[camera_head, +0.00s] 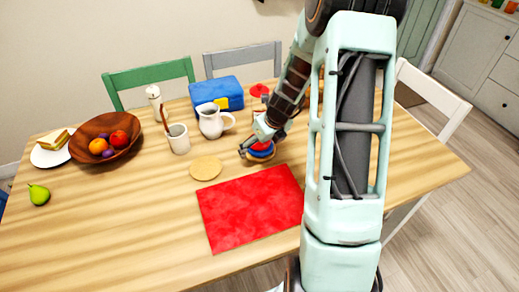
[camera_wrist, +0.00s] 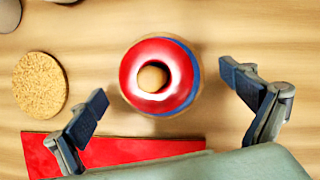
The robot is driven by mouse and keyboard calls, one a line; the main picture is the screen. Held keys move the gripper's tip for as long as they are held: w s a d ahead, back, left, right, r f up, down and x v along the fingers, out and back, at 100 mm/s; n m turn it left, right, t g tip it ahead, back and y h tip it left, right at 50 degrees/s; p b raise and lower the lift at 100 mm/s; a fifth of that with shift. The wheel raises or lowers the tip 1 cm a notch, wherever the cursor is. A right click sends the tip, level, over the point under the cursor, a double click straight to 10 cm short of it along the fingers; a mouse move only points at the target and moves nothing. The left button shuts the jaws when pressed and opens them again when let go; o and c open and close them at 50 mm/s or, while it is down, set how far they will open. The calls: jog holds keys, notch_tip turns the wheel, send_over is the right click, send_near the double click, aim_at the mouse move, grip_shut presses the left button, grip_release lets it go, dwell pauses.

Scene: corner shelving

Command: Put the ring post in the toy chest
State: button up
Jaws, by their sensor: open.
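The ring post (camera_head: 262,152) stands on the table, partly hidden by my gripper in the head view. It has red and blue rings. In the wrist view the ring post (camera_wrist: 158,78) shows from above, with a round wooden peg top inside the red ring. My gripper (camera_wrist: 164,88) is open, with one finger on each side of the ring post and visible gaps between. In the head view my gripper (camera_head: 256,146) is low over the post. A blue box (camera_head: 217,93) with a yellow patch stands at the back; I cannot tell whether it is the toy chest.
A red mat (camera_head: 248,208) and a round cork coaster (camera_head: 206,168) lie in front. A white jug (camera_head: 211,121) and a mug (camera_head: 178,138) stand left of my gripper. A fruit bowl (camera_head: 87,129) and a pear (camera_head: 39,194) are farther left. A red object (camera_head: 260,90) stands behind my arm.

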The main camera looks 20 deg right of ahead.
jog(key=shift+f, duration=0.1)
jog(key=c, duration=1.5)
